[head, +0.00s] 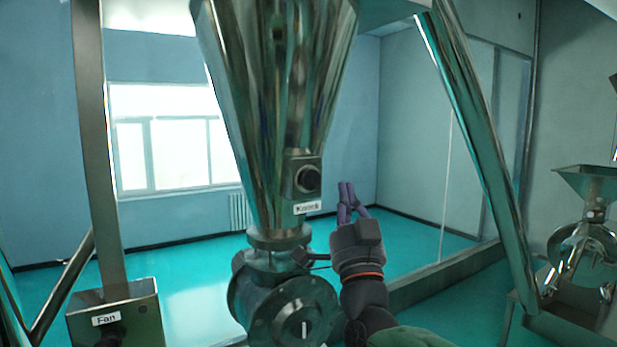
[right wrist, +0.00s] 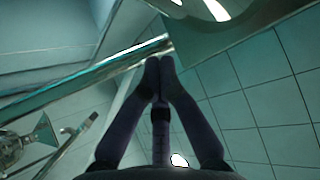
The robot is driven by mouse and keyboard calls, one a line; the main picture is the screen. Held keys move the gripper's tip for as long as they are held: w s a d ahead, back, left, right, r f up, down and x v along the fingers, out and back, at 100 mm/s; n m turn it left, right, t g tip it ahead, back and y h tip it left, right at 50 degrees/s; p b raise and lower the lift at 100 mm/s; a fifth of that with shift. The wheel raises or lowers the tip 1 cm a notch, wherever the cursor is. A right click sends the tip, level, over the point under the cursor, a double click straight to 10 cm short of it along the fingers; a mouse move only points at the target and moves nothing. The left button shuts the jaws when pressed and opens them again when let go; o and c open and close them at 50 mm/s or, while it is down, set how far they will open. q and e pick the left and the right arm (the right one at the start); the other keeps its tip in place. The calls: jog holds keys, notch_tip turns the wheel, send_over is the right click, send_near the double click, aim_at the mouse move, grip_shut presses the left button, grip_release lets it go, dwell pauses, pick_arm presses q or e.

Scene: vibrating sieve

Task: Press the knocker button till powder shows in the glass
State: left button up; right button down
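The knocker button (head: 308,179) is a dark round knob on a small metal box on the front of the shiny steel cone. A white label (head: 307,207) beginning "Kno" sits below it. My right gripper (head: 347,186) is to the right of the button, apart from it, with its purple fingers pointing up. In the right wrist view its fingertips (right wrist: 159,64) meet, with nothing between them. Under the cone is a round flanged housing (head: 256,300); its front disc has a small pale upright mark. I cannot tell whether this is the glass, and I see no powder. My left gripper is out of view.
A box labelled Fan (head: 120,312) stands at lower left on a steel post. A slanted steel leg (head: 475,120) runs down right of my gripper. A small mill with a funnel (head: 588,185) stands at far right.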

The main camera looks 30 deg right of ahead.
dwell(0.3)
jog(key=p, duration=0.3)
send_near(315, 170)
notch_tip(315, 170, up, 4)
jog(key=w+d, duration=0.1)
jog(key=d, duration=0.1)
jog(key=shift+w+a+f, duration=0.15)
jog(key=shift+w+f, duration=0.05)
jog(key=shift+w, duration=0.95)
jog(key=shift+b, duration=0.35)
jog(key=shift+w, duration=0.4)
